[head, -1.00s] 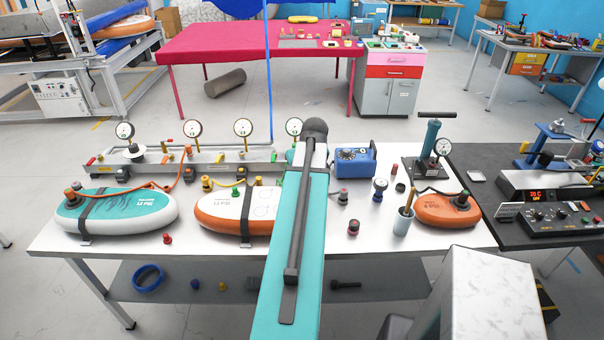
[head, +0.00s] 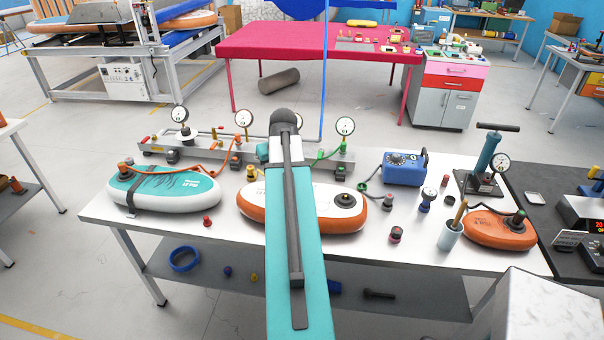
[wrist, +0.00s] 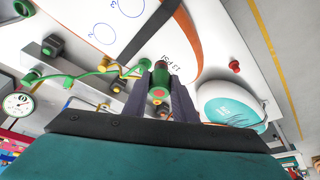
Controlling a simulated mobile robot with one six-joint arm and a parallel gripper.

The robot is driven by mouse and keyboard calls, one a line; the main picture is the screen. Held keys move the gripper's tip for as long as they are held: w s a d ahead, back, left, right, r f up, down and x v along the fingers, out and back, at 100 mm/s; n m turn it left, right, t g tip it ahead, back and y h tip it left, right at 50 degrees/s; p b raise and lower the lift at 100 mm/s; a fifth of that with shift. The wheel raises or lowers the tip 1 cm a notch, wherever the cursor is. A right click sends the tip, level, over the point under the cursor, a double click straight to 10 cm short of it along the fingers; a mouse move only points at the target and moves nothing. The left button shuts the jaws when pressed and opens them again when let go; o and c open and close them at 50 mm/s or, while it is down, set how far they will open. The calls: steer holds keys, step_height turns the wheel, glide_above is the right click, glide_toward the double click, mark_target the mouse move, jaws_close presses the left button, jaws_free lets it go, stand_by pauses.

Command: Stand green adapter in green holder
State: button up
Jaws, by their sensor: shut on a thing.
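In the wrist view my gripper (wrist: 160,90) is shut on the green adapter (wrist: 158,78), which shows a green body with a reddish part between the dark fingers. It is held over the area between the white-and-orange board and the manifold. In the head view my teal arm hides the gripper and adapter. A dark block (wrist: 52,45) stands on the bench left of the gripper in the wrist view.
The white-and-orange board (head: 258,210) lies under my arm, with a teal board (head: 165,188) to its left. Gauges rise from the manifold (head: 208,148) behind. A green hose (head: 330,152) hangs at its right. A blue box (head: 404,170) and pump (head: 484,160) stand right.

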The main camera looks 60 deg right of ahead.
steer(key=w+a+n+y+b, duration=0.1)
steer(key=w+a+n+b, duration=0.1)
steer(key=w+a, duration=0.9)
steer(key=w+a+n+b, duration=0.25)
steer(key=w+a, duration=0.55)
steer(key=a, duration=0.6)
steer(key=w+a+n+b, duration=0.1)
steer(key=w+a+b, duration=0.1)
steer(key=a, duration=1.2)
steer(key=w+a+r+n+t+y+b, duration=0.1)
steer(key=w+a+b, duration=0.1)
steer(key=a, duration=1.2)
steer(key=shift+w+a+r, duration=0.15)
steer(key=shift+a+r, duration=0.1)
steer(key=shift+r, duration=0.05)
